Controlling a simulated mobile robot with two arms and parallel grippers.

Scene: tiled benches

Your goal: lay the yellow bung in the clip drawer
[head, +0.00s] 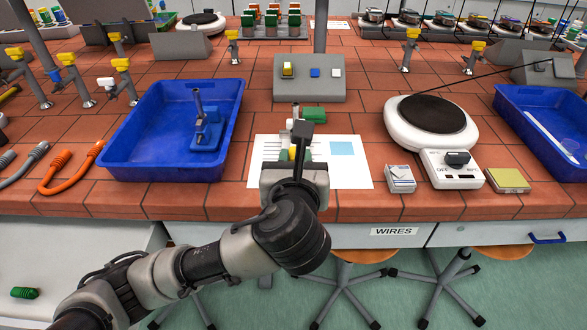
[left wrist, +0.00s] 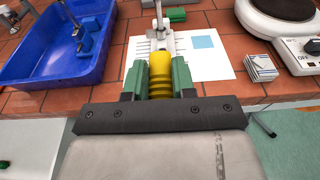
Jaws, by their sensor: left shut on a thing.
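The ribbed yellow bung (left wrist: 160,72) is between the green finger pads of my left gripper (left wrist: 160,80), which is shut on it. In the head view my left gripper (head: 292,156) is over the front of the bench, above a white printed sheet, and mostly hides the bung. At the lower left, a pale open drawer or tray-like surface (head: 90,262) sits below the bench top and holds a green ribbed piece (head: 25,293). I see no label on it, so I cannot tell if it is the clip drawer. My right gripper is not in view.
A closed drawer front labelled WIRES (head: 395,231) is under the bench edge. A blue tray (head: 120,150) holding a clamp-like part stands left of the sheet (head: 350,172). A hotplate (head: 432,122) and small boxes stand to the right. Stools (head: 360,255) stand below.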

